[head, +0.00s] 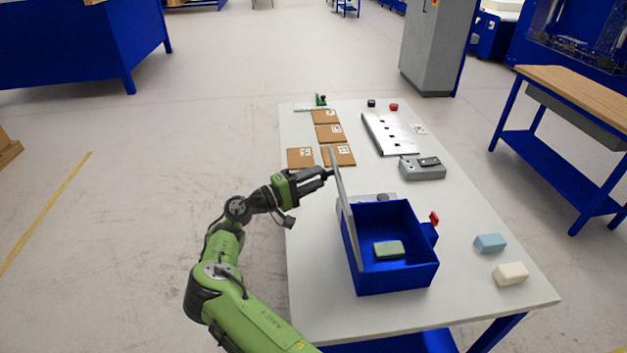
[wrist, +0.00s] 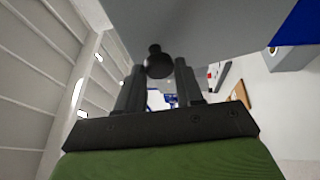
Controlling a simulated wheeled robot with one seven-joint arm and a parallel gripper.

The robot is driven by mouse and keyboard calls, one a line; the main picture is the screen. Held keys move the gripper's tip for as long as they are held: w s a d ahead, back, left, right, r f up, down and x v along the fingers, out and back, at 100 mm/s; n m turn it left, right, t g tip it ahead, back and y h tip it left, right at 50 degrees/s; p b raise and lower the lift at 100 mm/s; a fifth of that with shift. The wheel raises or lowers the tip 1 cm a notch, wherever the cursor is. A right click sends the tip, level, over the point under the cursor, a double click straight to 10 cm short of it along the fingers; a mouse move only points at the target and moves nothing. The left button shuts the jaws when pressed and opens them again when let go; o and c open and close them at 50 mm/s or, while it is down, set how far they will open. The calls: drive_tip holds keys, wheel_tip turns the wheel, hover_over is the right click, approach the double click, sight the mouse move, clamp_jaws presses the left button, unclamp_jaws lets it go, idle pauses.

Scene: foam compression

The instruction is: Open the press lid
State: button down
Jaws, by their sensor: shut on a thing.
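The press is an open-topped blue box (head: 395,277) on the table. Its grey lid (head: 346,205) stands steeply upright along the box's left side, and the inside of the box is uncovered. A green foam block (head: 388,249) lies on the box floor. My gripper (head: 328,174) reaches in from the left, near the upper part of the lid, and is shut on the lid's dark round knob (wrist: 157,62). In the wrist view, the knob shows between the two fingertips, with the grey lid surface (wrist: 215,35) behind it.
A blue foam block (head: 490,243) and a cream foam block (head: 510,274) lie on the table (head: 465,290) right of the box. A red handle (head: 434,218) sticks up at the box's right side. Brown cards (head: 300,158) and a grey device (head: 422,170) lie farther back.

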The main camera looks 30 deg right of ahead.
drive_tip(key=shift+s+f, duration=0.1)
drive_tip(key=shift+f, duration=0.3)
drive_tip(key=c, duration=1)
unclamp_jaws()
drive_tip(key=shift+c, duration=0.2)
drive_tip(key=o, duration=0.3)
drive_tip(key=shift+d+r, duration=0.1)
drive_tip(key=shift+d, duration=0.05)
drive_tip(key=a+f+b, duration=0.1)
drive_tip(key=a, duration=1.4)
drive_tip(key=shift+w+a+b, duration=0.35)
drive_tip(key=shift+w+b, duration=0.05)
drive_tip(key=shift+w, duration=0.05)
drive_tip(key=shift+f, duration=0.1)
